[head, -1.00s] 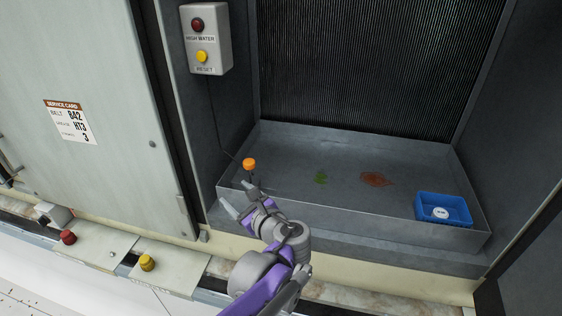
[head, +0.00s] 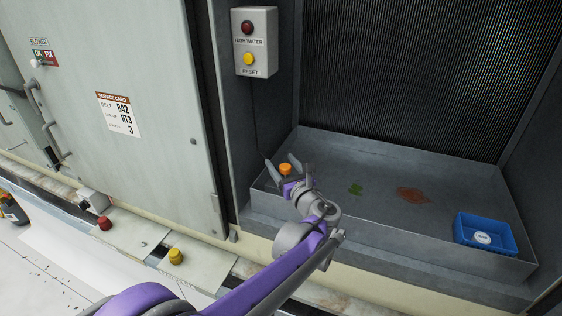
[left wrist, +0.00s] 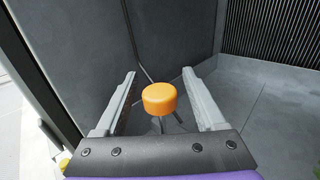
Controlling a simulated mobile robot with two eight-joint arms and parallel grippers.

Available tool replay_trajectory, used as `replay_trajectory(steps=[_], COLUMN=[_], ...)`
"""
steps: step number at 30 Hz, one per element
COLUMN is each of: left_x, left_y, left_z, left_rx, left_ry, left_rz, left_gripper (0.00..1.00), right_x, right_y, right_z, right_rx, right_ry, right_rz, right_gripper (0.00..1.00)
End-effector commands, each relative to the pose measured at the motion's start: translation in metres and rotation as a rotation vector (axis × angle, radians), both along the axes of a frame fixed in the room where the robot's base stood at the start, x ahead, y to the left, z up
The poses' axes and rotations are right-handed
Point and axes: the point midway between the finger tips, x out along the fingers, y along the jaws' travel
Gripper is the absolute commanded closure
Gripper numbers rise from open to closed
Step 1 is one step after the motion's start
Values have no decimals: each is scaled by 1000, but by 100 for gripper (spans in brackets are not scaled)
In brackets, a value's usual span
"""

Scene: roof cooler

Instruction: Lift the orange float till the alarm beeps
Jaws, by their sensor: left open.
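The orange float (head: 285,169) is a small round cap on a thin stem at the left end of the grey tray (head: 400,217). In the left wrist view the float (left wrist: 159,98) sits between the two fingers, with a gap on each side. My left gripper (head: 287,166) is open around the float and not visibly touching it. It also shows in the left wrist view (left wrist: 160,97). The alarm box (head: 255,42), marked HIGH WATER, has a dark red lamp (head: 247,28) above a yellow reset button (head: 249,59). My right gripper is out of view.
A blue box (head: 486,236) with a white round piece stands at the tray's right end. Green and reddish stains mark the tray floor. A pale door panel (head: 150,150) with a service card is at left. Red (head: 104,223) and yellow (head: 176,256) knobs stand below it.

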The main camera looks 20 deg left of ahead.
Motion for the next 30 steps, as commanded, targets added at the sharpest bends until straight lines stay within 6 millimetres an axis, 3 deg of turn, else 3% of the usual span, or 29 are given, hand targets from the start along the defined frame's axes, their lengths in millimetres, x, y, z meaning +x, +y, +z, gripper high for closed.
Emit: replay_trajectory(steps=[12,24,30], left_x=[6,6,6], left_y=[7,7,7], left_z=[0,0,0], left_rx=[-1,-1,-1], left_ry=[-1,-1,-1], left_rz=[0,0,0], left_gripper=[30,100,100], right_x=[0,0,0], right_y=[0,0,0], right_z=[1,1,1], right_rx=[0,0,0], right_ry=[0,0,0], right_rz=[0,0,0], right_gripper=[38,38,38])
